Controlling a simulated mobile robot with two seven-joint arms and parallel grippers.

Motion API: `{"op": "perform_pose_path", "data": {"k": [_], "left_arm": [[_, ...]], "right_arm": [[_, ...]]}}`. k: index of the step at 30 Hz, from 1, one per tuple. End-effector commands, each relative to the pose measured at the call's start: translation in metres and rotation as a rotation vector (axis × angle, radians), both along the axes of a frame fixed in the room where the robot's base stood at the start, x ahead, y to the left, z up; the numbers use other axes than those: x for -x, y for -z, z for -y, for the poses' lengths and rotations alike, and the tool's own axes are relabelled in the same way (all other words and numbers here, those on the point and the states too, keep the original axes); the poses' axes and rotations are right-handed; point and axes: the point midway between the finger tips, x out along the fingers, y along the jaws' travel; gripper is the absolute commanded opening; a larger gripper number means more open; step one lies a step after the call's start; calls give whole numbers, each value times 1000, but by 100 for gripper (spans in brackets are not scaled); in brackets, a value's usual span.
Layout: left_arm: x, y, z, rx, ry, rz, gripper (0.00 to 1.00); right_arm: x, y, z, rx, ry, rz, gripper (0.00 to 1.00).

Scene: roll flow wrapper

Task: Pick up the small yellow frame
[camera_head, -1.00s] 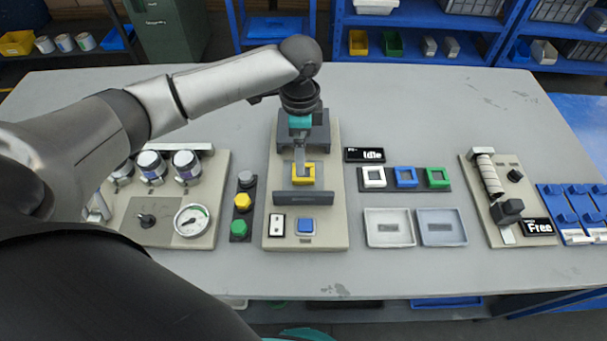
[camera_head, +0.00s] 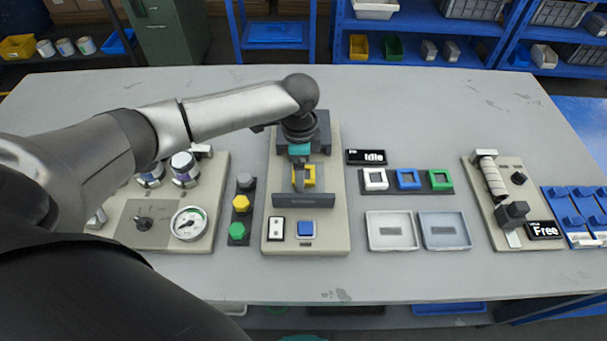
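The small yellow frame (camera_head: 310,177) sits in the middle of the beige station, behind a dark grey bar (camera_head: 303,200). My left gripper (camera_head: 299,187) points down at the frame from behind, its fingers overlapping the frame's left part in the head view. The fingers line up one behind the other, so I cannot tell whether they are open or shut on the frame. Part of the frame is hidden behind the fingers and the bar. My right gripper is not in view.
White (camera_head: 375,179), blue (camera_head: 408,179) and green (camera_head: 439,179) frames sit in a dark holder to the right, with two shallow trays (camera_head: 391,246) in front. A small display (camera_head: 373,157) reads "Idle".

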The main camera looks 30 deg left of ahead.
Motion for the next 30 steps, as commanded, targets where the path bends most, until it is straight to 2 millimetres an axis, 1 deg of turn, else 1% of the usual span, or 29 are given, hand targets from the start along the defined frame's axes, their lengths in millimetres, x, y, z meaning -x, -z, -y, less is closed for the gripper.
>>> {"op": "perform_pose_path", "data": {"k": [1, 2, 20, 26, 30], "left_arm": [[0, 0, 0, 0, 0, 0, 82], [0, 0, 0, 0, 0, 0, 79], [0, -1, 0, 0, 0, 1, 11], [0, -1, 0, 0, 0, 1, 11], [-1, -5, 0, 0, 0, 1, 11]], "right_arm": [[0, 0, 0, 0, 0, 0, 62], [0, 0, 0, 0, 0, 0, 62], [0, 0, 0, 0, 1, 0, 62], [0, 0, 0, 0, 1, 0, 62], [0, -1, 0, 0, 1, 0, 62]]}}
